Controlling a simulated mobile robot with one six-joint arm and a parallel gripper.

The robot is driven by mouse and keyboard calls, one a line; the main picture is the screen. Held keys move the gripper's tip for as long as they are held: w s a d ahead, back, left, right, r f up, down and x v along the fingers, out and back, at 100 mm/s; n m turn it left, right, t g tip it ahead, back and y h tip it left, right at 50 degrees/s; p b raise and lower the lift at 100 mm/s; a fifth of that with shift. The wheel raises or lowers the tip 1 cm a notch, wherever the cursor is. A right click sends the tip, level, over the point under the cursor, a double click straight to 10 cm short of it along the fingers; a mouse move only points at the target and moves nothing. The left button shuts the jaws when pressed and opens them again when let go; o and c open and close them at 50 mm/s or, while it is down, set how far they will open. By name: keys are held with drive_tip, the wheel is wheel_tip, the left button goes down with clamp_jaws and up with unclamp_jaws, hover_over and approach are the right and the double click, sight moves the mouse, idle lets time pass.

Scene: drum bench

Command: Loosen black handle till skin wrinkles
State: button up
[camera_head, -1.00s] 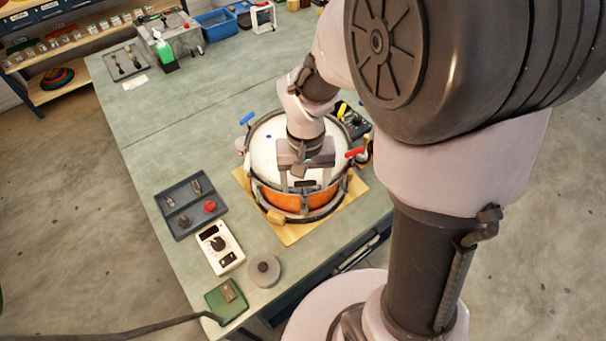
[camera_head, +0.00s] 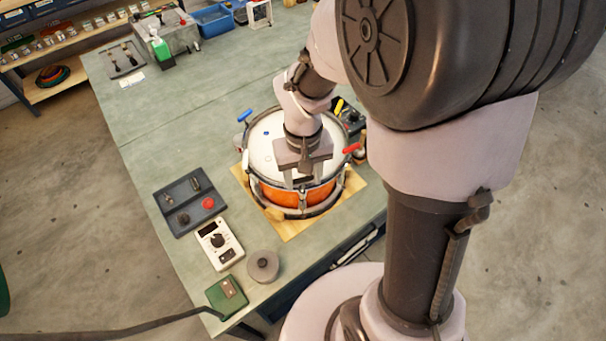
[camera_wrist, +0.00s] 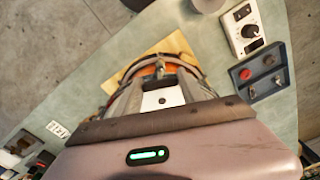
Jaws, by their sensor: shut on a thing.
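The drum (camera_head: 268,190) has an orange shell, metal hoops and a white skin (camera_head: 262,150). It stands on a wooden board. A blue handle (camera_head: 244,115) is at its far left rim and a red handle (camera_head: 351,148) at its right. My gripper (camera_head: 304,180) points down at the near rim, its two fingers shut on the black handle, which is mostly hidden between them. In the wrist view the fingers (camera_wrist: 158,88) straddle a patch of white skin with a dark spot, near the hoop. I see no clear wrinkles; much of the skin is covered.
A dark tray (camera_head: 190,200) with small parts and a red knob, a white meter (camera_head: 219,243), a grey round piece (camera_head: 262,266) and a green box (camera_head: 227,296) lie left of the drum. Black gear stands close at the drum's right.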

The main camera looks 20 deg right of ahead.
sight(303, 178)
drive_tip(key=n+p, duration=0.1)
drive_tip(key=n, duration=0.3)
drive_tip(key=shift+r, duration=0.1)
drive_tip(key=shift+n+p, duration=0.7)
drive_tip(key=shift+n, duration=1)
drive_tip(key=o, duration=1.4)
drive_tip(key=shift+c, duration=0.2)
wheel_tip(303, 178, up, 17)
drive_tip(key=p, duration=0.5)
drive_tip(key=shift+r, duration=0.1)
